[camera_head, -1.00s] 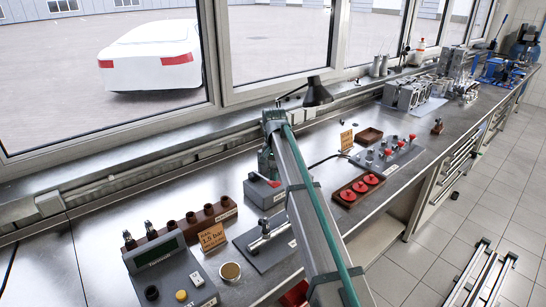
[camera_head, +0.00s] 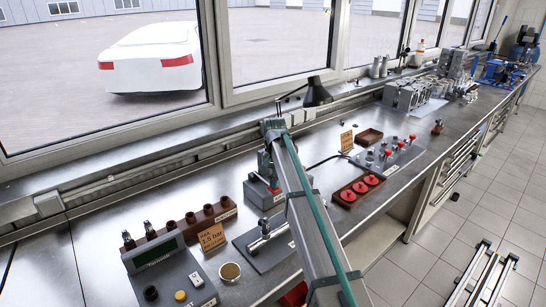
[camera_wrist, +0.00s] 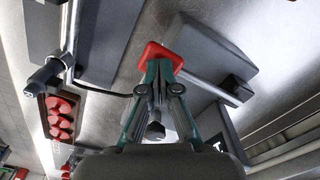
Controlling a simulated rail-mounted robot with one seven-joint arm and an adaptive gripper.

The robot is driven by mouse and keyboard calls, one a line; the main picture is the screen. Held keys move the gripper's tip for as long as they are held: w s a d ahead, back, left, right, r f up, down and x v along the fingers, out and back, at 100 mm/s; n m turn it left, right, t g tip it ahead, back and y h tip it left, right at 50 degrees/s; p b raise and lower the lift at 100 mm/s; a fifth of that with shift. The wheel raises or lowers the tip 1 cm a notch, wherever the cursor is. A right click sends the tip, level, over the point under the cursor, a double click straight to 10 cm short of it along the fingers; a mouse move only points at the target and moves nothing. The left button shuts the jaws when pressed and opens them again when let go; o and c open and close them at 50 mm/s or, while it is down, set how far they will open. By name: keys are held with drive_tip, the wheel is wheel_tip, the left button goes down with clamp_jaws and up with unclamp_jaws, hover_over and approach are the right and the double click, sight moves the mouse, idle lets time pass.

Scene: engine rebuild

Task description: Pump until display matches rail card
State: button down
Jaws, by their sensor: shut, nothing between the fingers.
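The pump is a grey box (camera_head: 257,190) on the bench with a red-tipped lever (camera_head: 274,188). In the wrist view the red grip (camera_wrist: 155,52) sits at the end of a silver lever (camera_wrist: 208,88) beside the grey box (camera_wrist: 208,50). My gripper (camera_wrist: 162,76) is shut and empty, its fingertips at or just over the red grip; I cannot tell whether they touch. The gripper also shows at the pump in the head view (camera_head: 266,172). The display (camera_head: 156,250) is a dark green panel; its reading is too small to read. The orange rail card (camera_head: 212,237) appears to say 1.5 bar.
A brown rack with several cups (camera_head: 190,219) stands behind the card. A grey plate with a metal fitting (camera_head: 262,245) lies in front of the pump. A brown tray with red discs (camera_head: 359,188) and a panel with red knobs (camera_head: 390,153) are to the right. A lamp (camera_head: 317,93) stands behind.

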drive_tip(key=shift+r+p, duration=1.15)
drive_tip(key=shift+r, duration=0.95)
